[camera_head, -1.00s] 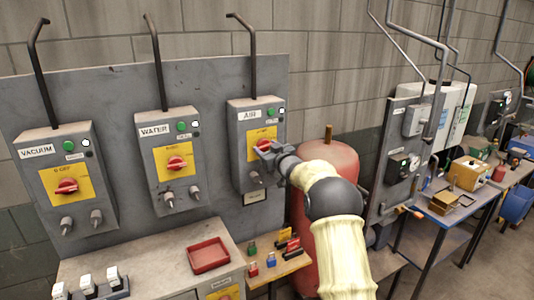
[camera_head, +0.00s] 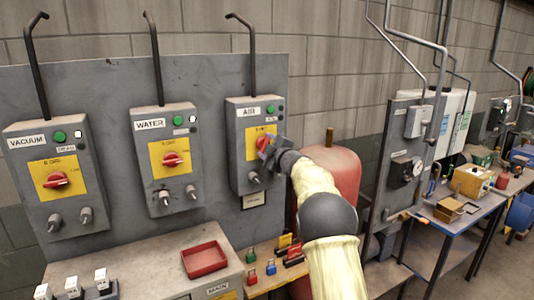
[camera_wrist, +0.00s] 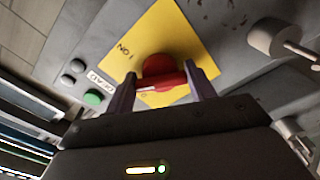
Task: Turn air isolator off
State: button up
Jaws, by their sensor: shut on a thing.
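The air isolator is a grey box (camera_head: 240,174) labelled AIR, on the grey panel. Its red rotary knob (camera_head: 262,142) sits on a yellow plate. In the wrist view, the red knob (camera_wrist: 160,68) lies between the two fingers, with its handle bar crossing between them. My gripper (camera_head: 267,146) is shut on this knob; it also shows in the wrist view (camera_wrist: 162,86). The gripper partly hides the knob in the head view. The yellow plate (camera_wrist: 140,48) with its ON mark shows in the wrist view, beside a green button (camera_wrist: 92,98) and dark round lamps.
The WATER box (camera_head: 148,190) and VACUUM box (camera_head: 22,210) hang to the left with similar red knobs. A red tray (camera_head: 205,260) and padlocks (camera_head: 270,267) lie below. A red tank (camera_head: 335,175) stands close to my arm on the right.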

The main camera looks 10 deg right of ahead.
jog(key=n+b, duration=0.2)
jog(key=n, duration=0.3)
jog(key=shift+b, duration=0.35)
jog(key=shift+n, duration=0.4)
jog(key=o, duration=0.7)
jog(key=b+v, duration=0.8)
jog(key=v, duration=0.9)
jog(key=shift+s, duration=0.15)
